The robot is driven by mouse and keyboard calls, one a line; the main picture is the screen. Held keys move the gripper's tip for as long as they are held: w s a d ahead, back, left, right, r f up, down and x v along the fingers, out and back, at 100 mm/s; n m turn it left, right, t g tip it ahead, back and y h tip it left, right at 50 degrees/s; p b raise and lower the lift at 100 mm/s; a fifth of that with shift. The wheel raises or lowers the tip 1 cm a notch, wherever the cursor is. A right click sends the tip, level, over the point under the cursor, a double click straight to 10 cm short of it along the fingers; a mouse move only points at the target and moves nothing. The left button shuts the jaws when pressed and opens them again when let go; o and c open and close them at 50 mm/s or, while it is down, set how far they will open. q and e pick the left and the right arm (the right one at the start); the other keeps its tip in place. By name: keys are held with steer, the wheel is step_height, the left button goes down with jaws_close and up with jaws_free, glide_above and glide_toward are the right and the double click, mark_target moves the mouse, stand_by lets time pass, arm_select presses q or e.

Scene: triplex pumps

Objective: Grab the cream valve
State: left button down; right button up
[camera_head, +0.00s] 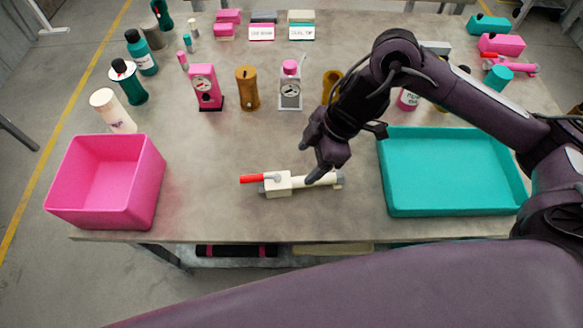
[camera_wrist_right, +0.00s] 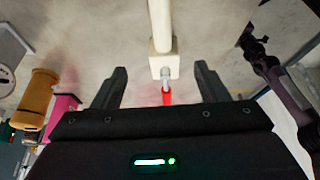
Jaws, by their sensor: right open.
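The cream valve (camera_head: 285,184) lies on its side on the bare front middle of the table. Its red handle (camera_head: 252,179) points left and its pipe end points right. My right gripper (camera_head: 316,165) is open and empty above the valve, over its pipe end in the head view. In the right wrist view, the open gripper (camera_wrist_right: 162,82) has its fingers to both sides of the line of the cream valve (camera_wrist_right: 162,55). The red handle (camera_wrist_right: 166,98) shows between the fingers, partly hidden by the gripper body. My left gripper does not show in the head view.
A pink bin (camera_head: 150,185) stands left of the valve and a teal tray (camera_head: 400,207) right of it. A pink pump (camera_head: 206,87), an orange cylinder (camera_head: 247,88) and a grey pump (camera_head: 290,90) stand behind. Table around the valve is clear.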

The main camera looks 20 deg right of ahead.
mark_target(295, 180)
steer(key=shift+d+f, duration=0.2)
steer(key=shift+d, duration=0.1)
steer(key=x, duration=0.2)
steer(key=shift+s+a+f, duration=0.15)
steer(key=shift+s+f, duration=0.1)
steer(key=x, duration=0.3)
steer(key=shift+a+f, duration=0.15)
steer(key=shift+f, duration=0.2)
steer(key=shift+a+f, duration=0.2)
steer(key=shift+f, duration=0.25)
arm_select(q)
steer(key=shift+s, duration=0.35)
arm_select(e)
steer(key=shift+c, duration=1)
steer(key=shift+w+r, duration=0.1)
jaws_close()
